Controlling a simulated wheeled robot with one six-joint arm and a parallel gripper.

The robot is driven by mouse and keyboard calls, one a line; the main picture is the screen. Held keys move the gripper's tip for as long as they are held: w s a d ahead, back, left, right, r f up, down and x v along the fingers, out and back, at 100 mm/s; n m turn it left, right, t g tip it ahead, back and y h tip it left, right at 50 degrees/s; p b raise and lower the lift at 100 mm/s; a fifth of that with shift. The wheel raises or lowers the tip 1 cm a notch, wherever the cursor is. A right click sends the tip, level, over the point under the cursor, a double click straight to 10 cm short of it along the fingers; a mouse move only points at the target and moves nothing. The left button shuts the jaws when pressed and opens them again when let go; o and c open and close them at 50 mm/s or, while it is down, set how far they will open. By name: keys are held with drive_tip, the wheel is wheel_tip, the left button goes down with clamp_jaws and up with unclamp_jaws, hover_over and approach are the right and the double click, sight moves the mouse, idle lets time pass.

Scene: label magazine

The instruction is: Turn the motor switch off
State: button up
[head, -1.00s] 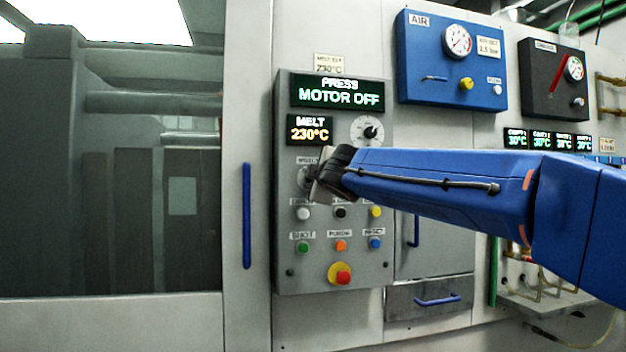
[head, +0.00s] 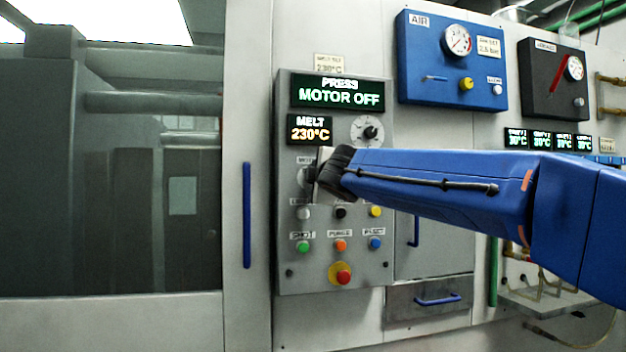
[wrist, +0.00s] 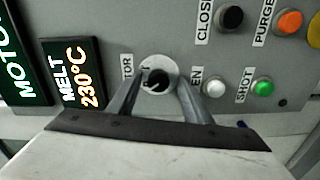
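The motor switch is a black rotary knob (wrist: 157,79) on a pale round dial in the wrist view, with a partly covered label beside it. In the head view the switch (head: 303,177) is largely hidden behind my gripper (head: 313,181). In the wrist view my gripper (wrist: 161,80) is open, one finger on each side of the knob, with gaps showing between fingers and knob. Whether a fingertip touches the dial I cannot tell. The green display (head: 338,92) reads "PRESS MOTOR OFF".
The grey control panel (head: 285,260) also carries a melt display (head: 310,129) at 230°C, another dial (head: 368,132), several coloured buttons and a red stop button (head: 343,277). Blue air (head: 430,60) and black (head: 540,95) gauge boxes are at the upper right.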

drive_tip(key=shift+r, duration=0.1)
drive_tip(key=v, duration=1.7)
drive_tip(key=shift+s, duration=0.25)
drive_tip(key=s+d+f+m+g+h, duration=0.2)
drive_tip(key=s+d+f+m, duration=0.15)
drive_tip(key=d+f, duration=0.5)
drive_tip(key=s+d+f+m+g+h, duration=0.2)
drive_tip(key=s+d+f+m, duration=0.15)
drive_tip(key=d+f, duration=0.5)
drive_tip(key=s+d+f+m+g+h, duration=0.2)
drive_tip(key=d+f+m, duration=0.3)
drive_tip(key=f, duration=0.5)
drive_tip(key=s+d+f+m+g, duration=0.2)
drive_tip(key=s+f+m+g, duration=0.1)
drive_tip(key=s+f, duration=0.7)
drive_tip(key=s+d+f+m+g, duration=0.3)
drive_tip(key=s+f, duration=0.6)
drive_tip(key=f, duration=0.5)
drive_tip(key=shift+s+m+y, duration=0.4)
drive_tip(key=shift+m, duration=0.4)
